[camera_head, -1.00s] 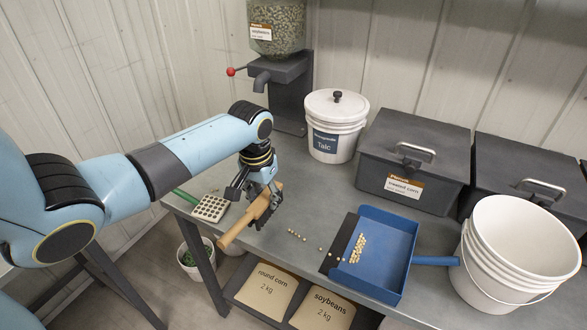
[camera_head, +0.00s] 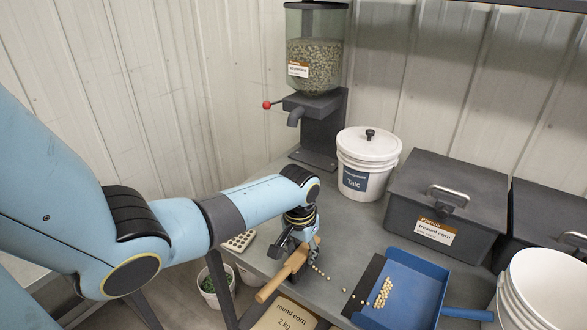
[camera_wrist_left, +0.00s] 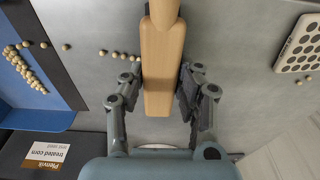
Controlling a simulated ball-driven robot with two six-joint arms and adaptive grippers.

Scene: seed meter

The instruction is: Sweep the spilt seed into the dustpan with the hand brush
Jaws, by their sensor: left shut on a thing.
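My left gripper (camera_head: 298,256) is shut on the wooden hand brush (camera_head: 272,287), above the left end of the bench. In the left wrist view the brush's pale wooden body (camera_wrist_left: 158,65) lies between the two fingers; its bristles are not visible. The blue dustpan (camera_head: 418,282) lies on the bench to the right, its dark lip facing the brush. A cluster of pale seed (camera_head: 383,292) is inside the pan. A thin trail of spilt seed (camera_head: 346,290) runs from beside the gripper to the lip. My right gripper is out of view.
The seed meter (camera_head: 318,100), a white talc bucket (camera_head: 366,160) and a grey treated corn bin (camera_head: 450,200) stand behind. An open white bucket (camera_head: 548,290) is at the right. A perforated plate (camera_head: 240,240) lies at the bench's left. Bare bench lies between the gripper and talc bucket.

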